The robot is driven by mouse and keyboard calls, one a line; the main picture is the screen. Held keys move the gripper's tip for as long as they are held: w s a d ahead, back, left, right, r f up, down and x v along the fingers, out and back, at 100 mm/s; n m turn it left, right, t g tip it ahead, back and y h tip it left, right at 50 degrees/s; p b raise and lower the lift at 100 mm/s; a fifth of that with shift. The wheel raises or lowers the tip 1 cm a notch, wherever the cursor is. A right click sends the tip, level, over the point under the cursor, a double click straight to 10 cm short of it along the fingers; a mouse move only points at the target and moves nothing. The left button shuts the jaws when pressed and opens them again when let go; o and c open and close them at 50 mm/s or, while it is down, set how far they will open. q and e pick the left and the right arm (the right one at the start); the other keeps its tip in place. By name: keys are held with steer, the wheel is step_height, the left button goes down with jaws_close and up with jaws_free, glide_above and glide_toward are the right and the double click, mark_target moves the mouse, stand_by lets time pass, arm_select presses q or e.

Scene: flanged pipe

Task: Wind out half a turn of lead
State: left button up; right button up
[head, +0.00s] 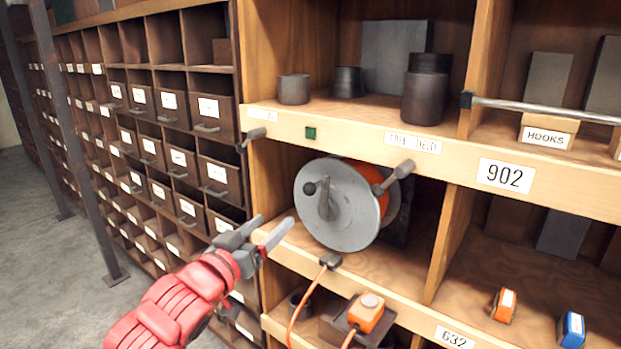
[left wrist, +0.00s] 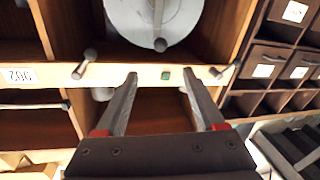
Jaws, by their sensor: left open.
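A cable reel (head: 345,222) with a grey round side plate stands in a middle shelf bay, orange lead (head: 369,178) wound behind the plate. A crank (head: 325,200) with a dark knob (head: 310,188) is on its face. The reel shows upside down at the top of the left wrist view (left wrist: 135,18), with the knob (left wrist: 160,44). Lead runs through a dark guide (head: 330,261) and hangs over the shelf edge. My left gripper (head: 272,224) is open and empty, left of and below the reel, apart from it; its fingers (left wrist: 160,75) are spread. My right gripper is not in view.
Grey pegs stick out at the bay's upper corners (head: 398,172) (head: 254,138). An orange box with a button (head: 366,314) sits on the lower shelf. Dark drawers (head: 215,178) stand at left. A metal rail (head: 540,110) crosses the right bay. Floor at far left is clear.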

mark_target(307, 191)
arm_select(q)
steer(key=p+x, duration=0.7)
steer(key=x, duration=0.8)
steer(key=shift+w+d, duration=0.15)
steer(key=shift+w, duration=0.1)
steer(key=shift+p+x, duration=0.4)
steer(key=shift+x, duration=0.4)
steer(key=shift+f, duration=0.1)
jaws_close()
